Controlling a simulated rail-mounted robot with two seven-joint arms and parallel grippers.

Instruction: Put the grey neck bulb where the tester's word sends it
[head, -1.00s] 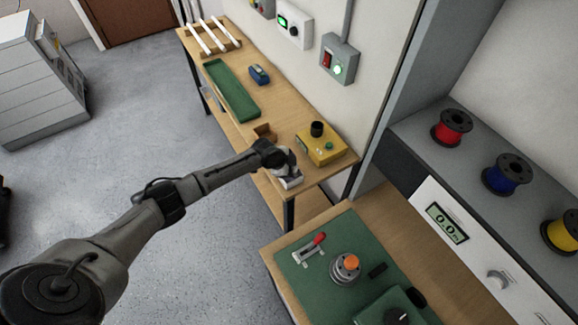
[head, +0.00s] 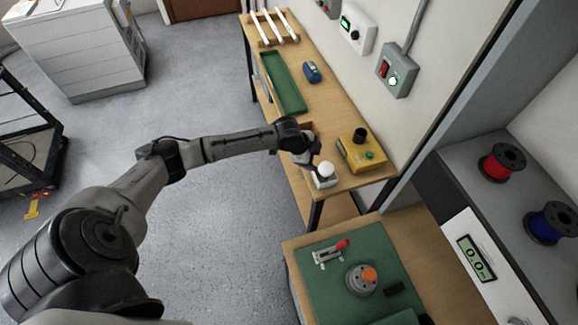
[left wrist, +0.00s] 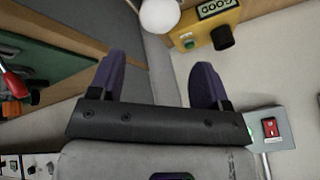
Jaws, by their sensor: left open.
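In the left wrist view, the tester's display (left wrist: 217,8) appears to read GOOD. My left gripper (head: 311,160) is just left of the bulb in the head view. Its purple fingers (left wrist: 158,75) are apart and empty, with the bulb beyond their tips.
A green tray (head: 284,82), a blue device (head: 312,71) and a rack of white tubes (head: 270,27) are farther along the bench. A grey switch box (head: 397,73) is on the wall. A green mat (head: 325,283) with fittings lies on the nearer table.

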